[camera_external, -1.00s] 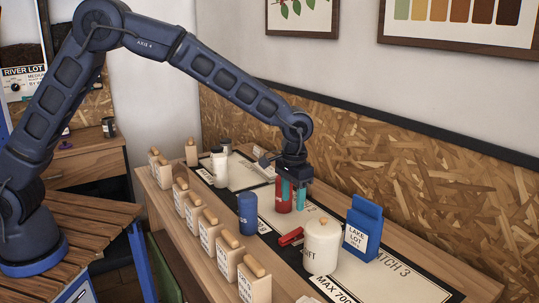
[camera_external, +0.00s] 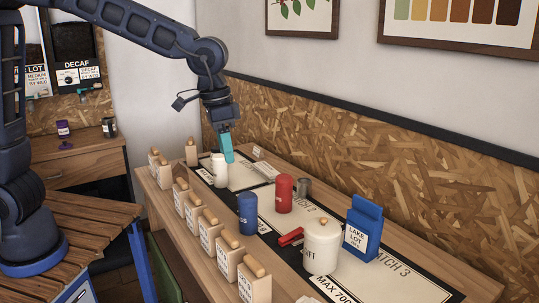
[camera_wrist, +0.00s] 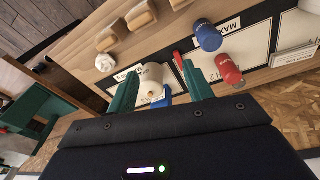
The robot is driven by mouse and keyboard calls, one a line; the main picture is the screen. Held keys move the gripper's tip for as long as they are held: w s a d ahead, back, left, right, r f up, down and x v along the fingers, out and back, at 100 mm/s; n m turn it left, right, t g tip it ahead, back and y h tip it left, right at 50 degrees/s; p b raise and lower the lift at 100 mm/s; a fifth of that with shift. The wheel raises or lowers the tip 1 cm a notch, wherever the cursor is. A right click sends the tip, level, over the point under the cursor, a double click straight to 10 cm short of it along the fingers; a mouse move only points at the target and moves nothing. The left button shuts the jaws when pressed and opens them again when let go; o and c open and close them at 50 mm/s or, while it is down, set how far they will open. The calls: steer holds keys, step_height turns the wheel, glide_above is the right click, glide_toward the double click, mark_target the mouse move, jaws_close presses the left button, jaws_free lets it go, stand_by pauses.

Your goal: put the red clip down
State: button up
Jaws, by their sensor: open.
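The red clip (camera_external: 290,237) lies on the bench mat beside the white lidded canister (camera_external: 321,246). In the wrist view the clip (camera_wrist: 178,59) shows as a small red strip near the canister (camera_wrist: 151,78). My gripper (camera_external: 226,150) is in the air over the far left part of the bench, above a white bottle (camera_external: 220,171) and well apart from the clip. In the wrist view my gripper's two teal fingers (camera_wrist: 160,92) stand apart with nothing held between them.
A blue canister (camera_external: 248,213), a red canister (camera_external: 283,193) and a grey metal can (camera_external: 304,187) stand on the bench. A blue bag (camera_external: 362,228) stands at the right. Several wooden-topped pale blocks (camera_external: 226,257) line the front edge.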

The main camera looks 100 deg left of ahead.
steer(key=s+d+r+m+t, duration=0.1)
steer(key=s+d+r, duration=0.15)
steer(key=s, duration=0.55)
steer(key=s+d+r+m, duration=0.2)
steer(key=s+d, duration=0.2)
steer(key=s, duration=0.5)
steer(key=s+d+r+m+t, duration=0.15)
steer(key=s+d, duration=0.25)
steer(key=s, duration=0.4)
steer(key=s+d+f+m, duration=0.1)
steer(key=s+d+f, duration=0.1)
steer(key=s, duration=0.8)
steer(key=shift+f, duration=0.35)
steer(key=shift+s+t, duration=0.1)
steer(key=shift+t, duration=0.15)
